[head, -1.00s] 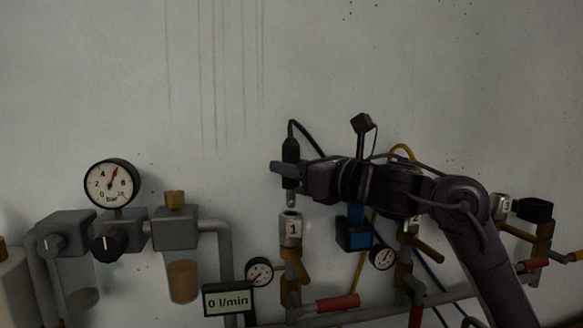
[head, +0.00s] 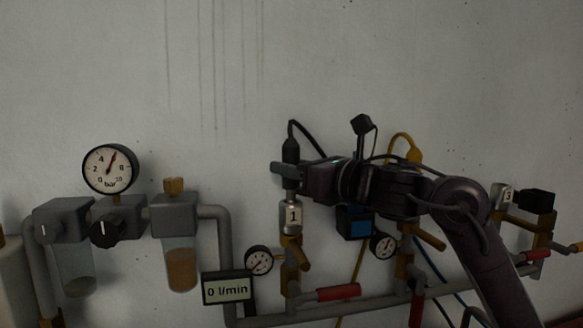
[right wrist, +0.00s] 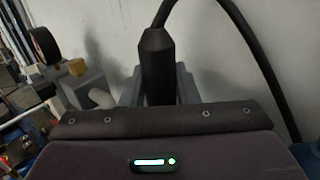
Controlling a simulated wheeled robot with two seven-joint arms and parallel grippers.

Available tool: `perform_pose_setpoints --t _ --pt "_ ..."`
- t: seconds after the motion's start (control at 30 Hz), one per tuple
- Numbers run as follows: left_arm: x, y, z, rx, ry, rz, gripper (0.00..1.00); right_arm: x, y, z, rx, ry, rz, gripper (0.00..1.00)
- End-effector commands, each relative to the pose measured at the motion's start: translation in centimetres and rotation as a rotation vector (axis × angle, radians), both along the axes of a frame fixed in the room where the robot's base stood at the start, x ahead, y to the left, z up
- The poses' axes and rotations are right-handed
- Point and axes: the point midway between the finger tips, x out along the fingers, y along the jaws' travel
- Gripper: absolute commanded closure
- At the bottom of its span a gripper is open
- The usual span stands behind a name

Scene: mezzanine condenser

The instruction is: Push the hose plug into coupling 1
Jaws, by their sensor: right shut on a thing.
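My right gripper (head: 290,169) is shut on the black hose plug (head: 291,150), which stands upright with its hose rising from the top. In the right wrist view the plug (right wrist: 157,60) sits between the fingers, its lower end hidden behind my gripper. Coupling 1 (head: 292,217) is a metal cylinder with a white label "1", directly below the plug. The plug's metal tip meets the top of the coupling; I cannot tell how deep it sits. My left gripper is not in view.
A pressure gauge (head: 110,168), regulator with knob (head: 109,234) and filter bowls stand at the left. A display (head: 228,288) reads 0 l/min. A red-handled valve (head: 338,292) lies below coupling 1. Another coupling labelled 3 (head: 505,195) is at the right. The wall above is bare.

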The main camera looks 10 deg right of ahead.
Motion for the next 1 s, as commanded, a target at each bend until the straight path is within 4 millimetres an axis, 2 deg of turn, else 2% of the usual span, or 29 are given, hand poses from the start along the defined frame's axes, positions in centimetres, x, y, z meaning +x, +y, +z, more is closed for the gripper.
perform_pose_setpoints --t 0.87,0.9,1.0 --pt "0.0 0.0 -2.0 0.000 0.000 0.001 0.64 0.0 0.0 -2.2 0.001 -0.002 0.001 1.00" --pt "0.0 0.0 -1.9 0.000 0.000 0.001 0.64 0.0 0.0 -2.1 0.002 -0.001 0.001 0.67" --pt "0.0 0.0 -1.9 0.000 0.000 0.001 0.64 0.0 0.0 -2.1 0.002 -0.001 0.000 0.54"
